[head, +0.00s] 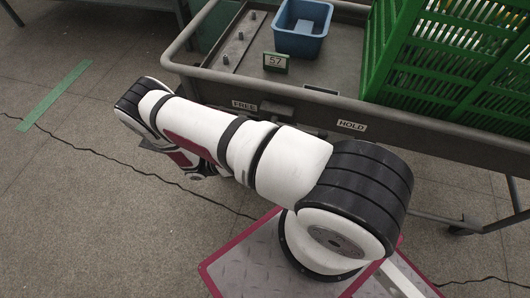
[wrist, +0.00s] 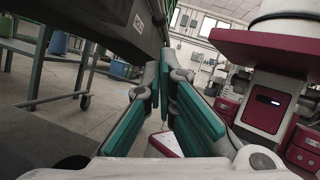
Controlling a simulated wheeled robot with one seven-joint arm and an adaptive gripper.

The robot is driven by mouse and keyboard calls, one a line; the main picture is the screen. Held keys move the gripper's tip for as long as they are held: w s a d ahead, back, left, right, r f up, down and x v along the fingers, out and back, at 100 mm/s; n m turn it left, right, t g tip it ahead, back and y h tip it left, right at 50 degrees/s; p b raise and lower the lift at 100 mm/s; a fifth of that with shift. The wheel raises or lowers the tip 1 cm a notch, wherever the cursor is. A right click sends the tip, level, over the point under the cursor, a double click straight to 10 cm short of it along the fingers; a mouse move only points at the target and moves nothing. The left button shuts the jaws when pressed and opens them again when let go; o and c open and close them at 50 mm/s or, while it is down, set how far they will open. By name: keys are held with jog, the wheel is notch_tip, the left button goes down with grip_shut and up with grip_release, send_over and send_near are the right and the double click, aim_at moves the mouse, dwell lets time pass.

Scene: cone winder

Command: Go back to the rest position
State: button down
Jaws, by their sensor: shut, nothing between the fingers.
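My gripper (wrist: 166,82) shows in the wrist view with its two teal-padded fingers meeting at the tips, shut and empty. In the head view my white arm is folded in front of the cart (head: 408,121), its far end low at the left. The gripper itself is mostly hidden behind the arm there. The fingers are apart from the cart and touch nothing that I can see.
On the cart stand a blue bin (head: 302,45), a small sign reading 57 (head: 276,62) and a green crate (head: 445,85). FREE and HOLD labels mark its front edge. Open floor lies left, with a green stripe (head: 55,95).

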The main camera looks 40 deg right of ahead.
jog(key=w+a+r+m+t+y, duration=0.15)
jog(key=r+m+y, duration=0.35)
jog(key=r, duration=0.8)
jog(key=a+r+m+t+y, duration=0.25)
jog(key=r+y, duration=0.35)
jog(key=r, duration=0.6)
jog(key=s+a+r+m+t+y, duration=0.1)
jog(key=s+r+m+t+y, duration=0.3)
jog(key=s, duration=0.5)
jog(key=s+a+r+m+t+y, duration=0.2)
jog(key=s+r+m+t, duration=0.1)
jog(key=s+r+t, duration=0.5)
notch_tip(320, 180, up, 34)
jog(key=s+t+p, duration=0.1)
jog(key=t+p, duration=0.1)
jog(key=p, duration=3.2)
jog(key=shift+d+n+t, duration=0.35)
jog(key=shift+d+t, duration=0.05)
jog(key=shift+d, duration=0.05)
jog(key=c, duration=2.4)
grip_release()
jog(key=shift+s+r, duration=0.1)
